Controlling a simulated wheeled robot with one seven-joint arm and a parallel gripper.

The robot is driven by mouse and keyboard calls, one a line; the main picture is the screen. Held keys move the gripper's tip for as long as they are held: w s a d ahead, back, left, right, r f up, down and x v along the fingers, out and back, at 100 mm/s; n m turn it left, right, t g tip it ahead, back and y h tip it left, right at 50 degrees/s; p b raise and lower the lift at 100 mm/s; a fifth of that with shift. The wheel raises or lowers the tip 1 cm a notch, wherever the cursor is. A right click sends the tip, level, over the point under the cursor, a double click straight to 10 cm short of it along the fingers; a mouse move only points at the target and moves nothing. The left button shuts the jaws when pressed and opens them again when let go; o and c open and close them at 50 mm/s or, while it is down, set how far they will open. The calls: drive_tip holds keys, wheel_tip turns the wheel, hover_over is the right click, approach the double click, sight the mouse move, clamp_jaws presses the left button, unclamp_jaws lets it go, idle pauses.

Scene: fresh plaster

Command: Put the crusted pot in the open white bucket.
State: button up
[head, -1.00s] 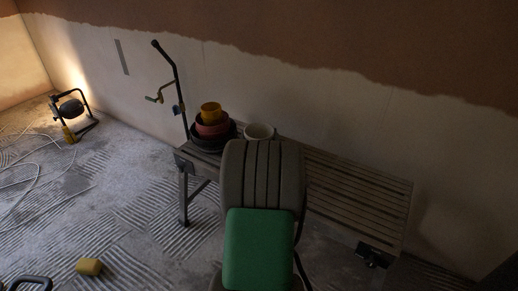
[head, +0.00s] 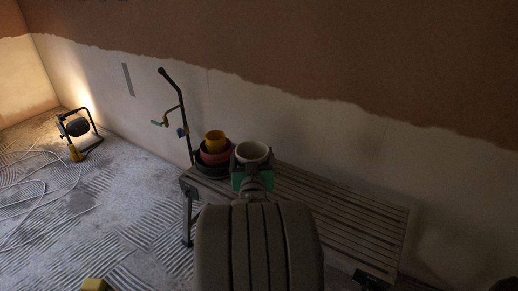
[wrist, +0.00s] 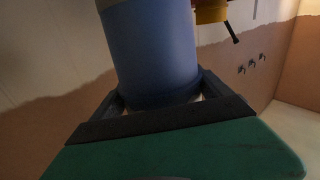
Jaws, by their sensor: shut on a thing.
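A pale, round, open-topped pot (head: 253,151), which I take for the crusted pot, is at the bench's left half. My gripper (head: 253,163) is around it, with a finger at each side. In the wrist view, the pot (wrist: 152,48) is a smooth blue-grey cylinder in shade, filling the space between the dark fingers (wrist: 160,108). No crust can be made out. I cannot tell whether its base is clear of the bench. No separate open white bucket can be made out in these views.
The slatted bench (head: 345,215) is bare to the right. Left of the pot stand nested tubs: yellow (head: 215,141), red (head: 212,157) and black (head: 203,170). A tall dark pole (head: 182,110) rises at the bench's left end. A work lamp (head: 78,130) and cables are on the floor.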

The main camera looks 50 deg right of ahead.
drive_tip(key=a, duration=0.1)
drive_tip(key=s+a+r, duration=0.1)
drive_tip(key=a, duration=0.1)
drive_tip(key=a+r, duration=0.1)
drive_tip(key=shift+s+a+r, duration=0.1)
drive_tip(key=shift+s+a, duration=0.1)
drive_tip(key=shift+s, duration=0.15)
